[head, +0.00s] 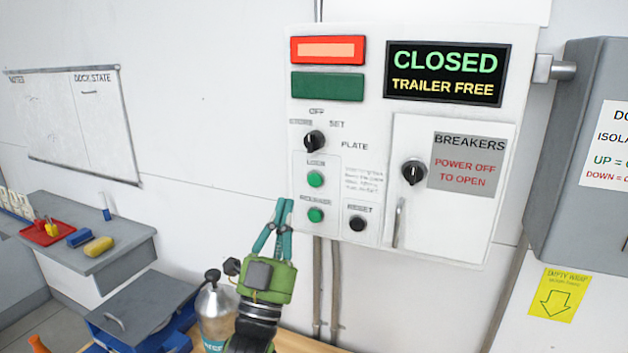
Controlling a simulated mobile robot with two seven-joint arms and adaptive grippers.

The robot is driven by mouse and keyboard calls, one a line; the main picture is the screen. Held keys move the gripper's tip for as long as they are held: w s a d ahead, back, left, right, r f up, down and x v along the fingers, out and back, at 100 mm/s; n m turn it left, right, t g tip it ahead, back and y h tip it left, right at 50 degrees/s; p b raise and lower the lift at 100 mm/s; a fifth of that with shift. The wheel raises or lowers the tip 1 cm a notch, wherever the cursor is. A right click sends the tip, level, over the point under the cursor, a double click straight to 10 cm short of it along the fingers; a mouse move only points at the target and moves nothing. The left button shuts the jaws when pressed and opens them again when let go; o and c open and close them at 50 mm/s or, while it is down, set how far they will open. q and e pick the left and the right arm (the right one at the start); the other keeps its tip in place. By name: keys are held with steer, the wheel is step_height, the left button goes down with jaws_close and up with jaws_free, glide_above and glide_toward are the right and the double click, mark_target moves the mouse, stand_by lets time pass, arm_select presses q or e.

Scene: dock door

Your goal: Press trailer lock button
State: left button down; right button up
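The control box (272,130) is on the white wall, and its display (447,74) reads CLOSED, TRAILER FREE. The upper green button (315,179) carries a small label that looks like LOCK. A second green button (316,215) below it has a label that looks like RELEASE. My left gripper (284,203) is green with teal fingers pointing up, its tips drawn together and nothing visible between them. In the picture it is left of the lower button and below the upper one; I cannot tell its distance from the panel. My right gripper is not in view.
The panel also has a black RESET button (357,224), a selector knob (314,141) and a breaker door knob (414,172). A bottle (216,312) stands beside my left arm. A grey bench (95,235) is at left, a grey cabinet (575,160) at right.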

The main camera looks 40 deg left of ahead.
mark_target(315, 180)
arm_select(q)
steer(key=w+a, duration=0.1)
steer(key=w, duration=0.2)
steer(key=w+a, duration=0.1)
steer(key=w, duration=0.2)
steer(key=w+b, duration=0.1)
steer(key=w, duration=0.1)
steer(key=shift+w+a+f, duration=0.1)
steer(key=shift+w+a, duration=0.3)
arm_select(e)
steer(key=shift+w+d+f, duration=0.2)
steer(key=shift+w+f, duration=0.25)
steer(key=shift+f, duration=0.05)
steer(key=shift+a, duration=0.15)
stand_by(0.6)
arm_select(q)
steer(key=shift+w+a, duration=0.15)
steer(key=shift+w, duration=0.25)
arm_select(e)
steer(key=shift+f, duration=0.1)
